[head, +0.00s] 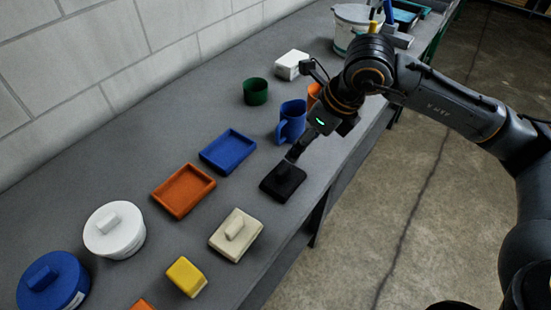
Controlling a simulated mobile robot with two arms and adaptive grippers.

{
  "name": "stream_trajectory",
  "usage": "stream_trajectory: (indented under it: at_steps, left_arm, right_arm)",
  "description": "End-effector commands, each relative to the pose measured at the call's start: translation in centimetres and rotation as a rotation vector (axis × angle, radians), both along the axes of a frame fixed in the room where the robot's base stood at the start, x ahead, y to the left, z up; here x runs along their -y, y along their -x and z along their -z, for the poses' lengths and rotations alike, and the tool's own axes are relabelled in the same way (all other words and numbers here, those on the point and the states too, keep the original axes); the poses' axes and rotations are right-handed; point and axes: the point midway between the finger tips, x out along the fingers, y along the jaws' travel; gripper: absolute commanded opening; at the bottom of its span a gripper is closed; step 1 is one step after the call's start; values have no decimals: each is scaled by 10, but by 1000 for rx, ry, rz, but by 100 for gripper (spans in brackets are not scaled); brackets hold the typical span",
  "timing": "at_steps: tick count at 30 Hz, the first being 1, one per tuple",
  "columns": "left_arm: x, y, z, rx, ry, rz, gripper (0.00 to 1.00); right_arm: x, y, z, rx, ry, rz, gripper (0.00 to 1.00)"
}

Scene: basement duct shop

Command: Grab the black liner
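A black, squarish flat piece (279,187), which looks like the black liner, lies on the grey bench near its front edge. My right gripper (291,160) comes down over it from the upper right, with its dark fingers at or just above its top. The fingers overlap the dark piece in the picture, so I cannot tell whether they touch it or are closed on it. My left gripper is not in view.
A wall runs behind.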

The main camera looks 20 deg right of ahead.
Motion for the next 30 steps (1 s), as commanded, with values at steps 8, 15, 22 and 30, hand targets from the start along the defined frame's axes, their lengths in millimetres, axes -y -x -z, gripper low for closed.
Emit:
stream_trajectory:
  at_steps: [8, 15, 22, 30]
  left_arm:
    - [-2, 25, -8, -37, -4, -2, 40]
    - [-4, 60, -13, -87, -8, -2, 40]
    - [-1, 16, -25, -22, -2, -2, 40]
    - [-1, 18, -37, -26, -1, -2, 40]
  right_arm:
    - [-9, -12, 41, -6, 6, 2, 72]
    - [-18, -23, 74, -3, 5, 2, 72]
    - [-25, -28, 89, -4, 4, 0, 72]
    - [-34, -38, 123, -3, 5, 2, 72]
